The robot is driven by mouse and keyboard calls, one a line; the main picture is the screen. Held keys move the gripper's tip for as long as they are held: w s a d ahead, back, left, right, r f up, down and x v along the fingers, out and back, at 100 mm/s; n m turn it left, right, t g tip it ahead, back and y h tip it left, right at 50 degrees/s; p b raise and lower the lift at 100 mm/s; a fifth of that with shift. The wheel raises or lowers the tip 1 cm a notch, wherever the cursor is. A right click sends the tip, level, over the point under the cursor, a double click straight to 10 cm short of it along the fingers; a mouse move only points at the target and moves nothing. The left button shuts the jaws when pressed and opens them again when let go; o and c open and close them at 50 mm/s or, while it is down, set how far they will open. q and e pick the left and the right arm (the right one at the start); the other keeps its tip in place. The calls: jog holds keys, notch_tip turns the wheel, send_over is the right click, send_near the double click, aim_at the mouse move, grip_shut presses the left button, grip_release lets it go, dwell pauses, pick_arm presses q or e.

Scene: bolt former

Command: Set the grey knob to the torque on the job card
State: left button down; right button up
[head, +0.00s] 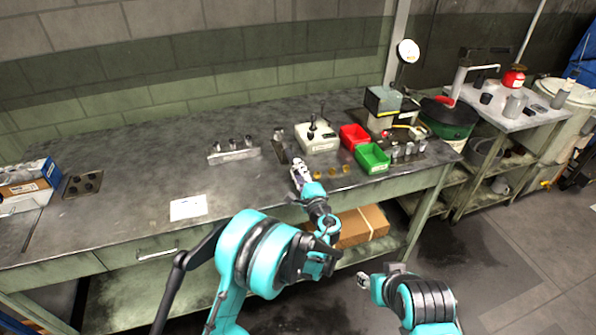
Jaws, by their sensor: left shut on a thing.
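My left gripper (298,165) is low over the bench, just in front of a pale box (317,138) with dark upright parts on top. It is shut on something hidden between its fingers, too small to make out. I cannot pick out the grey knob for certain. A white sheet (188,207), which looks like the job card, lies flat on the bench left of my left gripper; its writing is unreadable here. My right gripper (363,281) is away from the bench top, in front of the bench, at the lower right; its fingers are unclear.
Small brass-coloured pieces (332,169) lie right of my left gripper. Beyond them are a green bin (373,158), a red bin (354,136) and metal cylinders (409,150). A block with cylinders (233,153) stands behind left. The bench's left middle is mostly clear.

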pick_arm(q)
jog(key=m, duration=0.6)
jog(key=shift+m, duration=0.3)
jog(key=m, duration=0.6)
jog(key=shift+m, duration=0.4)
jog(key=c, duration=1.2)
grip_release()
jog(key=v, duration=0.7)
jog(key=shift+s+f, duration=0.1)
jog(key=shift+s, duration=0.2)
